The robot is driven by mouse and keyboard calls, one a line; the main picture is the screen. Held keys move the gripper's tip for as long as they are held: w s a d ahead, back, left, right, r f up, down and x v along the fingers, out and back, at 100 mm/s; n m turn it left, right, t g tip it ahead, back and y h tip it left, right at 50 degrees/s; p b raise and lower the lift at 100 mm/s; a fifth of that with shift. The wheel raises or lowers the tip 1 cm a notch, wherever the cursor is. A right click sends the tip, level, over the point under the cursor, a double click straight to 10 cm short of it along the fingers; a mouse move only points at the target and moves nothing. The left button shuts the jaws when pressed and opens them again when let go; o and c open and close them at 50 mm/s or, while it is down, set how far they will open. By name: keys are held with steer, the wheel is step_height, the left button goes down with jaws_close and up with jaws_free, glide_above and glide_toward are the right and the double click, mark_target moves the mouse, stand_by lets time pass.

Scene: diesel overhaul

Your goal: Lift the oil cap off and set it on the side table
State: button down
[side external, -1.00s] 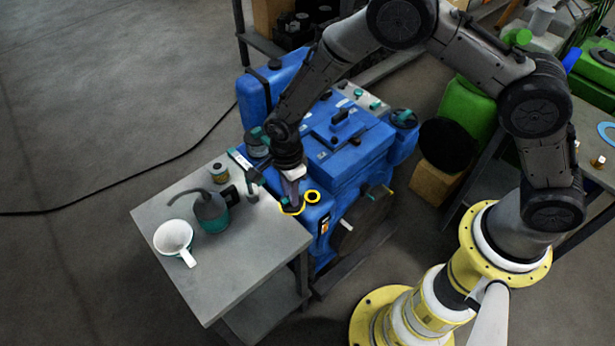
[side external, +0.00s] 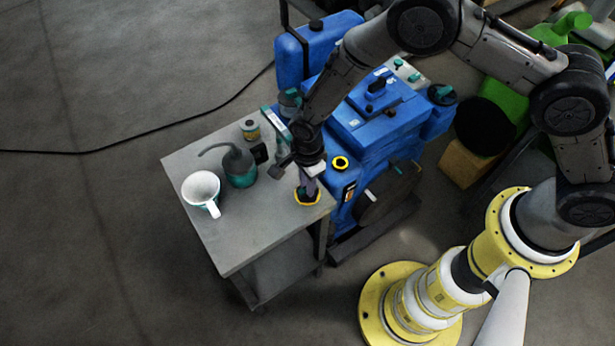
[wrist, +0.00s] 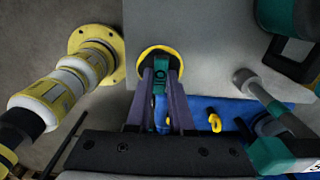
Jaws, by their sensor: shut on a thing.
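The oil cap (side external: 306,201) has a yellow rim with a dark middle. My gripper (side external: 309,187) is shut on its upright grip, pointing down at the right part of the grey side table (side external: 225,240). In the wrist view the cap (wrist: 157,51) sits at my fingertips (wrist: 161,68), over the tabletop's edge area. I cannot tell whether the cap touches the table. The filler opening (side external: 341,163) on the blue engine (side external: 372,128) shows as a yellow ring, also in the wrist view (wrist: 215,122). The cap's underside is hidden.
The front of the tabletop is clear. The engine stands close beyond its right edge.

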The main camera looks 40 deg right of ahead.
steer(key=shift+f, duration=0.15)
steer(key=c, duration=0.7)
jaws_free()
step_height(320, 180, up, 14)
steer(key=shift+s+d+r+n+t, duration=0.95)
steer(key=shift+s+d+r+n, duration=2.05)
steer(key=shift+s+d+r, duration=0.8)
steer(key=shift+s+d+r+n+t, duration=0.9)
steer(key=shift+s+d+r+n, duration=2.1)
steer(key=shift+s+d+r, duration=0.75)
steer(key=shift+s+d+r+n+t, duration=0.95)
steer(key=shift+s+d+r+n, duration=2.05)
steer(key=shift+s+d+r, duration=0.8)
